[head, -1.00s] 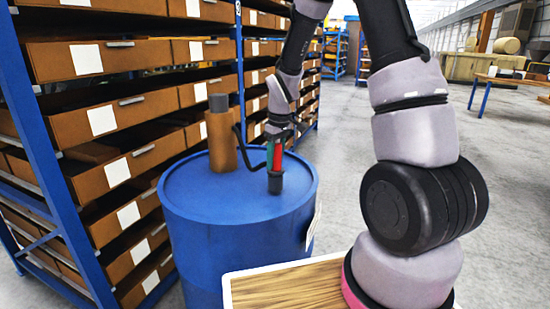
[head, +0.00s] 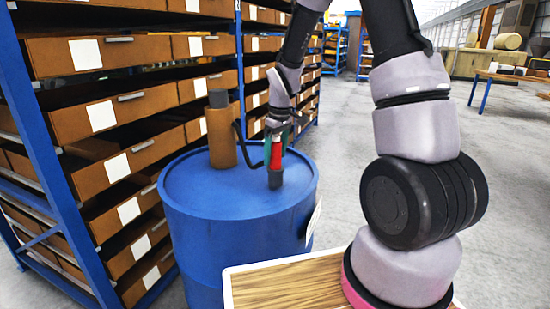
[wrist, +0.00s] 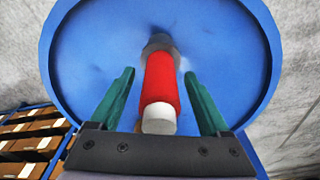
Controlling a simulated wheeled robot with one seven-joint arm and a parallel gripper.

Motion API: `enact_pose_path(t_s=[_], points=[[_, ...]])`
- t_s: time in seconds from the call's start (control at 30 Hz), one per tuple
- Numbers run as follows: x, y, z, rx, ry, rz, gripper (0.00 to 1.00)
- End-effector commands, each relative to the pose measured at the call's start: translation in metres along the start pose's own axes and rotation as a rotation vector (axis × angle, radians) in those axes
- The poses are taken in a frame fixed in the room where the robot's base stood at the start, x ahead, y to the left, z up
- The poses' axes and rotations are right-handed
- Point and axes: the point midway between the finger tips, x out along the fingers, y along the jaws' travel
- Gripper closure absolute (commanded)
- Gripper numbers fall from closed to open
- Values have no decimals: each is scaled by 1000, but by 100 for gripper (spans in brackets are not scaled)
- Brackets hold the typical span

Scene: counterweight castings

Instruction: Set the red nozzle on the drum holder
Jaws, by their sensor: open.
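The red nozzle (head: 276,156) stands upright on the blue drum (head: 235,229), its lower end in the dark grey drum holder (head: 275,180). In the wrist view the red nozzle (wrist: 162,82) shows a white end towards the camera, and its far end meets the grey holder (wrist: 158,43). My gripper (head: 275,143) is above the drum, around the upper part of the nozzle. In the wrist view my gripper's green fingers (wrist: 161,85) are spread on both sides of the nozzle, with a gap on each side.
A brown cylinder with a grey top (head: 220,130) and a dark curved hose stands on the drum, left of the nozzle. A blue shelf rack with brown boxes (head: 105,105) lines the left. A wooden tabletop (head: 290,287) is in front. Open floor lies behind the drum.

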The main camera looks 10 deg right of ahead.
Motion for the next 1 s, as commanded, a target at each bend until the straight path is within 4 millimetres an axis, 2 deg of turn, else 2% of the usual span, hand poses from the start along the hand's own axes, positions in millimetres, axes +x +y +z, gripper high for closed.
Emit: enact_pose_path(t_s=[0.2, 0.4, 0.53, 0.9, 1.0], points=[[-47, 1, -1, 1, 6, 3, 20], [-80, 1, -1, 1, 4, 3, 20], [-90, 0, 0, 0, 3, 1, 20], [-93, 0, 0, 1, 2, 1, 20], [-101, 0, 2, 20, 13, 6, 20]])
